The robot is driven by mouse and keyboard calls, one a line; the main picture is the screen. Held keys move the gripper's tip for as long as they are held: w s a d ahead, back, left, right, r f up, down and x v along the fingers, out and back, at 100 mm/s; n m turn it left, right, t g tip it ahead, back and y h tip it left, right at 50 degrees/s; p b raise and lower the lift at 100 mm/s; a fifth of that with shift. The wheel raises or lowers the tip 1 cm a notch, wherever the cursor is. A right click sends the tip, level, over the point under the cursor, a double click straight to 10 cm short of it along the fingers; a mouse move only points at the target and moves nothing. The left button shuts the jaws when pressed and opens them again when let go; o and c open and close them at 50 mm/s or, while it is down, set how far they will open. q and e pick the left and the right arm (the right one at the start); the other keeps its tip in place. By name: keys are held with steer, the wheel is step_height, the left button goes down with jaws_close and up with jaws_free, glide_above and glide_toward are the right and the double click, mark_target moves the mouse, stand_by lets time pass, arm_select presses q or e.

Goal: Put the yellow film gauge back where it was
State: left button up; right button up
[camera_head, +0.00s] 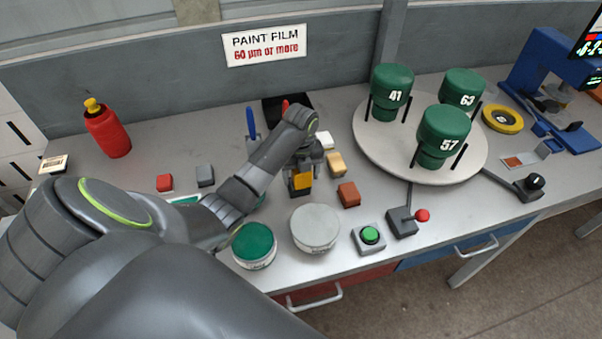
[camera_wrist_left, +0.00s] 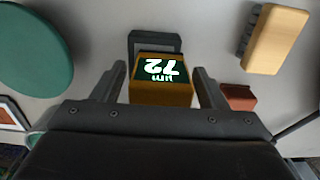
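The yellow film gauge (camera_head: 301,181) is upright under my left gripper (camera_head: 302,172) near the middle of the bench. In the left wrist view the gauge (camera_wrist_left: 161,94) lies between the two fingers of my left gripper (camera_wrist_left: 160,80), which appear closed against its sides. Its dark display reads 72 µm. A dark grey square frame (camera_wrist_left: 153,36) shows just beyond the gauge, partly hidden by it. Whether the gauge's underside touches anything is hidden. My right gripper is not in view.
A tan block (camera_head: 336,163) and a red-brown block (camera_head: 348,194) stand close on the right. A grey round can (camera_head: 315,227) and a green one (camera_head: 254,246) stand in front. A turntable (camera_head: 376,152) with green cylinders, a green button (camera_head: 370,235) and a red-knobbed lever (camera_head: 403,222) are farther right.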

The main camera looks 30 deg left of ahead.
arm_select(q)
steer(key=shift+r, duration=0.25)
step_height(320, 180, up, 4)
steer(key=shift+w+r+b, duration=0.1)
steer(key=shift+r+b, duration=0.1)
steer(key=shift+b, duration=0.4)
step_height(320, 180, up, 6)
steer(key=p, duration=0.4)
steer(key=shift+p, duration=0.4)
steer(key=shift+r+p, duration=0.75)
steer(key=shift+f, duration=0.1)
